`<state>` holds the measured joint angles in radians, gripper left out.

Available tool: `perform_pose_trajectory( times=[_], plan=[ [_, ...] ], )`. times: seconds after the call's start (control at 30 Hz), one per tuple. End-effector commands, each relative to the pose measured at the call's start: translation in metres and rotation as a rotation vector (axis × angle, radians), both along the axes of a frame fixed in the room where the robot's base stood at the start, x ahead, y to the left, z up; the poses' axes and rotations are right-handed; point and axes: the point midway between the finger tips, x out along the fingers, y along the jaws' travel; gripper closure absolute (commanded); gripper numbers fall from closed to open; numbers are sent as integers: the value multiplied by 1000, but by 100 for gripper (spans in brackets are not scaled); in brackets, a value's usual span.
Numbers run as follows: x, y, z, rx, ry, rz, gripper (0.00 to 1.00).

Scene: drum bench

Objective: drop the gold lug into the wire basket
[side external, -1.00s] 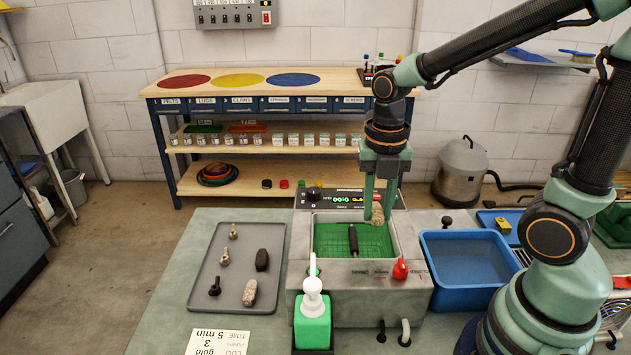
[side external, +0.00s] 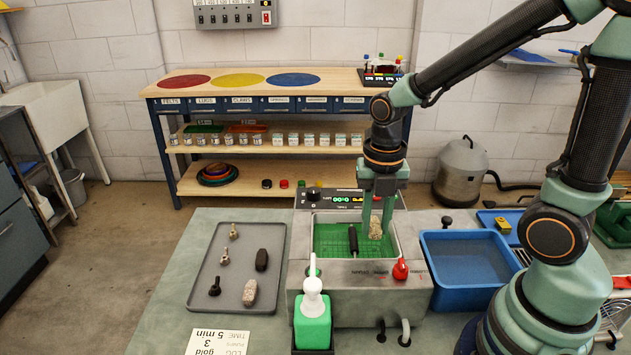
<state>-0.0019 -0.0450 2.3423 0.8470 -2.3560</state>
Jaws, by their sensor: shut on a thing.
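My gripper (side external: 376,222) points straight down over the sink-like tank of the grey cleaning unit. It is shut on the gold lug (side external: 376,229), which looks pale tan and speckled, and holds it upright between the fingers. The wire basket (side external: 335,249) is inside the tank, where a green mesh and a black handle (side external: 352,239) show. The lug is over the basket's right rear part, to the right of the handle. I cannot tell whether the lug's lower end touches the green surface.
A grey tray (side external: 212,262) with several small fittings and lugs lies to the left. A green soap bottle (side external: 312,326) with a white pump stands in front of the unit. A blue bin (side external: 470,294) and a red knob (side external: 400,268) are to the right.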

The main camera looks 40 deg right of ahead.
Motion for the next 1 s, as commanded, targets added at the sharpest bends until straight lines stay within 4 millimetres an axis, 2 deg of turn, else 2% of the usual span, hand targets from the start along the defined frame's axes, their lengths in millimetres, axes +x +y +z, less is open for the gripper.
perform_pose_trajectory(
  times=[0.03,0.07,0.13,0.43,0.57,0.67,1.0],
  plan=[
    [0,0,0,0,0,0,100],
    [0,0,0,0,0,0,64],
    [0,0,0,0,0,0,37],
    [0,0,0,0,0,0,36],
    [1,0,7,0,-3,0,36],
    [1,0,21,0,-6,0,36],
    [2,0,89,0,-6,0,36]
  ],
)
